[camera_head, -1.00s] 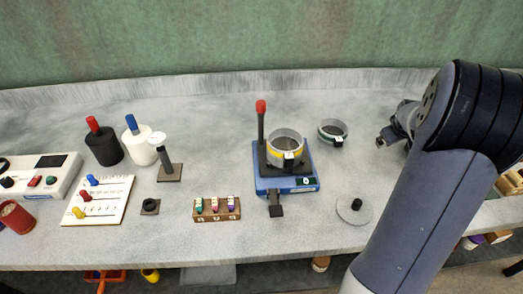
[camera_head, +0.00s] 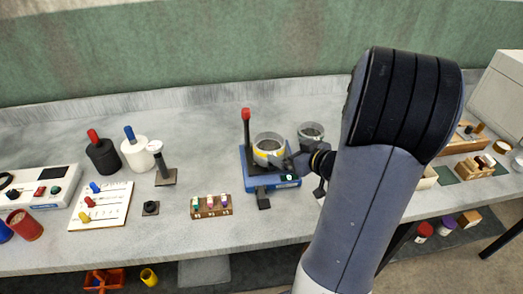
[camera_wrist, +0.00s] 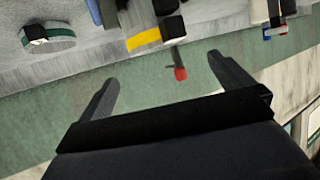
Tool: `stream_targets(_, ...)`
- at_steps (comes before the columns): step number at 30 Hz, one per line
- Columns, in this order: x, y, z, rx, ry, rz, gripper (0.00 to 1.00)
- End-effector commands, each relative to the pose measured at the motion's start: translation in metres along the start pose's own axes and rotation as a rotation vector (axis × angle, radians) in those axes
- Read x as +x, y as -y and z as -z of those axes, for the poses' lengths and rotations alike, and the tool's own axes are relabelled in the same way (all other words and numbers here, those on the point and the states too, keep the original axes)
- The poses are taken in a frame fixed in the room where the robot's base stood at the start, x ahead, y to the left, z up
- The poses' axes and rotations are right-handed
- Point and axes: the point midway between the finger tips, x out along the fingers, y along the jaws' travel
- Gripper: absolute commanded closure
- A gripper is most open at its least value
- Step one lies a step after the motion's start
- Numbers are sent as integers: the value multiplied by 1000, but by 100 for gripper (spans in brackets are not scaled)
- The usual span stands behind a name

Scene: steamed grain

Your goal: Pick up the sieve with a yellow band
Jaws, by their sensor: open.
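The sieve with a yellow band (camera_head: 268,141) sits on the blue device (camera_head: 250,178) in the head view, its lower right side partly hidden by my gripper. In the wrist view the yellow band (camera_wrist: 145,39) shows near the top, beyond the fingertips. My gripper (camera_head: 280,161) is at the sieve's front right in the head view; I cannot tell whether it touches. In the wrist view my gripper (camera_wrist: 163,71) is open with nothing between its fingers.
A second sieve (camera_head: 311,131) stands behind right, partly hidden by my arm; its green band (camera_wrist: 50,39) shows in the wrist view. A red-tipped post (camera_head: 246,127) rises from the device's left. A vial rack (camera_head: 211,206) stands front left. The counter behind is clear.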

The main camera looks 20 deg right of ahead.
Motion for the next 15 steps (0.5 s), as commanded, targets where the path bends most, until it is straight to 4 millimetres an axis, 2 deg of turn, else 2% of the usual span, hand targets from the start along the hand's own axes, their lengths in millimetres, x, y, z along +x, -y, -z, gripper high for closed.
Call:
stream_targets(6,36,1,-1,-2,1,4,0)
stream_targets(15,61,0,-2,-2,2,2,0)
